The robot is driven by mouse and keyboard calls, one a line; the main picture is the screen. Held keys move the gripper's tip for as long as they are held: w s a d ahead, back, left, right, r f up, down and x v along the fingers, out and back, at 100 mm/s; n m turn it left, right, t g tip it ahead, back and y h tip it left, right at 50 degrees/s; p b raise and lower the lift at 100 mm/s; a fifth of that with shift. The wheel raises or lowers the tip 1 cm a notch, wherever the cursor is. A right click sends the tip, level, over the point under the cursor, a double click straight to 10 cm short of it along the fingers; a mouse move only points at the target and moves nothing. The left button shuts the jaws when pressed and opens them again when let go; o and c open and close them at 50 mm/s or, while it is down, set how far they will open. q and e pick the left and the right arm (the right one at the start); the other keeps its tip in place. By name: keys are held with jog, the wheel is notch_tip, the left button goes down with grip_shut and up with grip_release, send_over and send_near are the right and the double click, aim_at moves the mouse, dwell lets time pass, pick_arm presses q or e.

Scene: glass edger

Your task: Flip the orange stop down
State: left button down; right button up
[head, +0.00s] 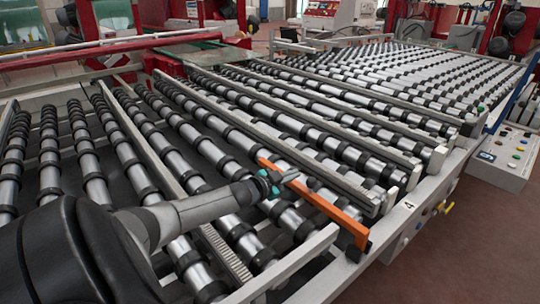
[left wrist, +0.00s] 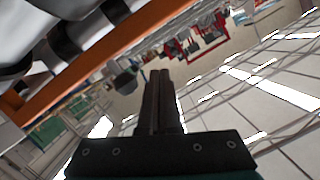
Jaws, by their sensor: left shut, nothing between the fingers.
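The orange stop (head: 333,205) is a long, straight bar slanting over the rollers, with its near end at a black mount (head: 355,246) by the frame's front rail. My left gripper (head: 290,176) reaches in from the left, and its tips overlap the upper part of the bar in the head view. In the left wrist view, its dark fingers (left wrist: 160,95) are together with nothing between them. The orange stop (left wrist: 95,62) crosses the upper left there, apart from the fingers in the picture. I cannot tell whether they touch. My right gripper is not in view.
The roller conveyor (head: 330,125) with black-ringed rollers fills most of the head view. A toothed rail (head: 222,252) runs near my arm. A control box with buttons (head: 505,150) stands at the right. The red floor (head: 465,250) at the lower right is clear.

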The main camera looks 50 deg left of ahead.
pick_arm(q)
jog(key=p+v, duration=0.2)
jog(key=v, duration=0.6)
jog(key=shift+s+a+r+p, duration=0.2)
jog(key=shift+a+r+p, duration=0.1)
jog(key=shift+a+r, duration=0.1)
dwell(0.4)
